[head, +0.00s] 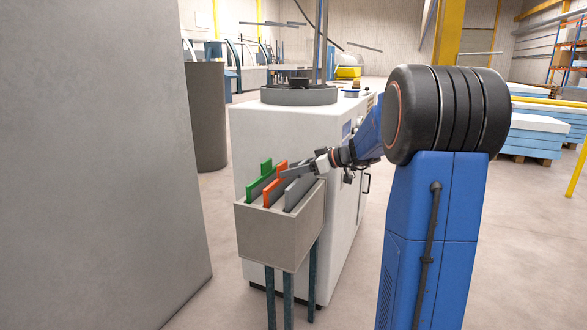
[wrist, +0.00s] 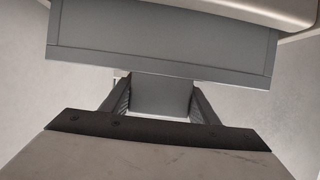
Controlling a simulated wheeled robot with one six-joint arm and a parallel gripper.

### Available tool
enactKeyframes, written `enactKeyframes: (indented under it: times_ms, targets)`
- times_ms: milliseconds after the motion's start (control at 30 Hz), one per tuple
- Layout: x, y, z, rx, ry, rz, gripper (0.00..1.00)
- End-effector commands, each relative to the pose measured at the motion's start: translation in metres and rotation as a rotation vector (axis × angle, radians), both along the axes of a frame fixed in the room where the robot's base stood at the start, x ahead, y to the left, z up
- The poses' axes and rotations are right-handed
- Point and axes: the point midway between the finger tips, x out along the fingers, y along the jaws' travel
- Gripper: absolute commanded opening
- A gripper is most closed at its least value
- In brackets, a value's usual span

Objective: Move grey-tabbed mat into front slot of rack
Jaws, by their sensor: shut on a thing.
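The grey-tabbed mat (head: 301,192) stands upright at the right-hand end of the beige rack (head: 280,238) in the head view, its lower part hidden by the rack wall. I cannot tell how deep it sits. My gripper (head: 312,168) is at the mat's upper edge. In the wrist view my gripper (wrist: 160,103) is shut on the tab, one finger on each side, and the broad grey mat (wrist: 160,45) spreads out beyond it.
A green mat (head: 251,190) and an orange mat (head: 267,193) stand in the rack left of the grey one. A white machine cabinet (head: 258,130) is close behind the rack. A large grey panel (head: 90,160) fills the left. Open floor lies in front.

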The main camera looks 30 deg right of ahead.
Motion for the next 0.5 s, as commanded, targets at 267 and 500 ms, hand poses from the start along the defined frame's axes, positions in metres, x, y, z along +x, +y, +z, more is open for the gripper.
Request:
enactKeyframes:
  times_ms: [267,500]
  targets:
    - [0.000,0.000,-0.008,0.000,0.000,0.000,0.15]
    - [0.000,0.000,-0.013,0.000,0.000,0.000,0.15]
